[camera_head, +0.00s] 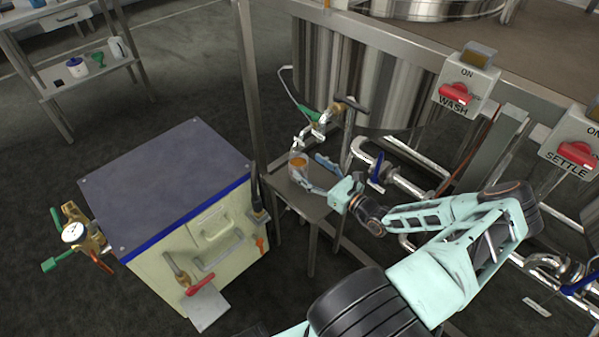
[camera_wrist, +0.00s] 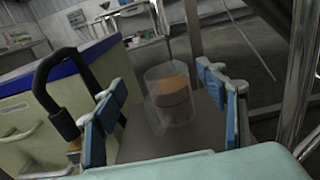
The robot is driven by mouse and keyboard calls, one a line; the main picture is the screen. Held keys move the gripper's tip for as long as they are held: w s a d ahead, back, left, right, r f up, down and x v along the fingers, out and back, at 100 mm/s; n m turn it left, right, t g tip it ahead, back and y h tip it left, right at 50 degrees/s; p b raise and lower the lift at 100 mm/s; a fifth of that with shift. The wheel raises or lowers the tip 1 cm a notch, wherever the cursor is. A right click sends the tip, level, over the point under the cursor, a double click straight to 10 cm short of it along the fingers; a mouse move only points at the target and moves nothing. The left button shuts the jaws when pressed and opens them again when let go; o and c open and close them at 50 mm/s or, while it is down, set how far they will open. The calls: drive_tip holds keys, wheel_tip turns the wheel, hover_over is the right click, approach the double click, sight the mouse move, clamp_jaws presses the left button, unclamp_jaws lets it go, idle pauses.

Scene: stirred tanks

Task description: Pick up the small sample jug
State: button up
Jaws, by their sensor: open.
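The small sample jug (camera_head: 298,163) is a clear vessel with orange in it. It stands upright on a small grey stand (camera_head: 298,199) below the tank's sampling tap (camera_head: 318,128). In the wrist view my gripper (camera_wrist: 163,108) has a finger on each side of the jug, with visible gaps. I cannot tell whether the jug is fully between the fingertips.
A cream cabinet (camera_head: 193,224) with a dark top stands left of the stand. Its black hose handle (camera_wrist: 58,85) rises close to my left finger. The steel tank (camera_head: 360,65), pipes and frame are behind and right. A shelf (camera_head: 85,76) stands far left.

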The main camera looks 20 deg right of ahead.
sight(305, 165)
drive_tip(key=b+x, duration=0.1)
drive_tip(key=x, duration=0.1)
drive_tip(key=f+x, duration=0.1)
drive_tip(key=x, duration=0.2)
drive_tip(key=shift+w+d+b, duration=0.2)
drive_tip(key=shift+b, duration=0.15)
drive_tip(key=c, duration=1.6)
drive_tip(key=shift+r, duration=0.1)
